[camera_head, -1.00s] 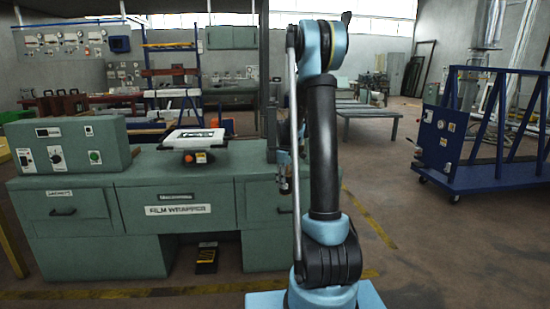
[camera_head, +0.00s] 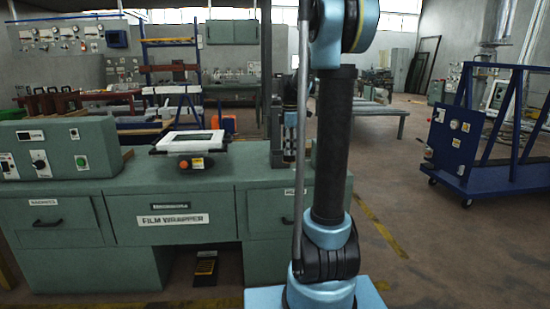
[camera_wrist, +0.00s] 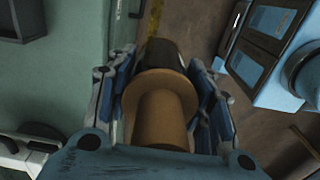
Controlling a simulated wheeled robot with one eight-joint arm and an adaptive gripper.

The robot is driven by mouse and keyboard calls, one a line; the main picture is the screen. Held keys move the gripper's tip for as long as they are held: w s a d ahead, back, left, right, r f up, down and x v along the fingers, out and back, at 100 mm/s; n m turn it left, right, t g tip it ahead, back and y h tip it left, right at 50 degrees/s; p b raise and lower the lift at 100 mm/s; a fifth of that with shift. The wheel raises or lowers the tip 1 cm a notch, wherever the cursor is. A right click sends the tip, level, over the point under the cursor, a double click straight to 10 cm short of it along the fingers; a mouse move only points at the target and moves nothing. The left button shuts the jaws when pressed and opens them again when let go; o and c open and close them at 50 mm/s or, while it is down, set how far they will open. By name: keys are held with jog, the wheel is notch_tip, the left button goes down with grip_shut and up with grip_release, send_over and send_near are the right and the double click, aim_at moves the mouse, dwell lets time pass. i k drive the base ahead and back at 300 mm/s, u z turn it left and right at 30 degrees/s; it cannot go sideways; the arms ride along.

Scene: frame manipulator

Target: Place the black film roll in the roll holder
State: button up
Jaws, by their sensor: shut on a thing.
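In the wrist view, my gripper (camera_wrist: 163,95) is shut on a roll. The roll's tan tube-like core with a flange (camera_wrist: 162,112) points toward the camera, and its black film part (camera_wrist: 166,53) shows beyond the flange, between the blue-padded fingers. In the head view, my arm hides most of the gripper region; part of a grey and dark mechanism shows just left of the arm, over the bench's right end. The green film wrapper bench (camera_head: 172,245) stands ahead and to the left. I cannot make out the roll holder clearly in either view.
A white-framed plate (camera_head: 187,141) sits on the bench top, beside a green control box (camera_head: 60,148). A blue wheeled cart (camera_head: 480,145) stands at right. The floor between bench and cart is open.

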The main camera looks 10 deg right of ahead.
aim_at(280, 157)
jog(key=i, duration=1)
jog(key=z, duration=0.05)
